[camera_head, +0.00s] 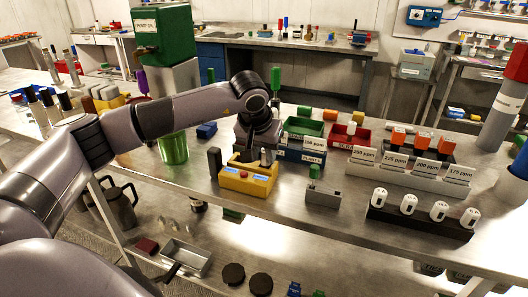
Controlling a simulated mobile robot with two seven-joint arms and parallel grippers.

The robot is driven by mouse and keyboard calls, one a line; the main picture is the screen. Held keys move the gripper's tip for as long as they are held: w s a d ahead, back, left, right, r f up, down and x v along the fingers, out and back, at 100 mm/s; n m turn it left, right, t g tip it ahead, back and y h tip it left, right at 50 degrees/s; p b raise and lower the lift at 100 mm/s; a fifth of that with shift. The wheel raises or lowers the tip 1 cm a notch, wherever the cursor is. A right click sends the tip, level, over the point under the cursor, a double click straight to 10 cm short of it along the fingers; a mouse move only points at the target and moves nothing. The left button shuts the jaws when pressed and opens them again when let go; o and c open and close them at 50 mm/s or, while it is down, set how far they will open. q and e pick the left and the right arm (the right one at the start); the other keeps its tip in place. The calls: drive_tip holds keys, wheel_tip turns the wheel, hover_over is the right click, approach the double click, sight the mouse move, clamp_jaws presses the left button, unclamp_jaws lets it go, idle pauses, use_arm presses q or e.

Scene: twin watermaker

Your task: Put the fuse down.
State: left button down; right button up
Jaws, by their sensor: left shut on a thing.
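My left gripper (262,153) comes in from the left and points down over the steel bench, just behind and above a yellow device with blue panels (247,178). It is shut on a small pale cylinder (265,158), which I take for the fuse. The fuse is small and partly hidden by the fingers. I cannot tell whether its lower end touches the yellow device or hangs apart from it. My right gripper is not in view.
A grey box with a green knob (323,194) stands right of the yellow device. A black rack of white cartridges (420,222) is at the front right. Red (348,137) and green (303,128) bins stand behind. A green cylinder (173,148) stands left. Bare bench (205,174) shows between.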

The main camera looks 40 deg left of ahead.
use_arm(q)
drive_tip(key=c, duration=0.9)
unclamp_jaws()
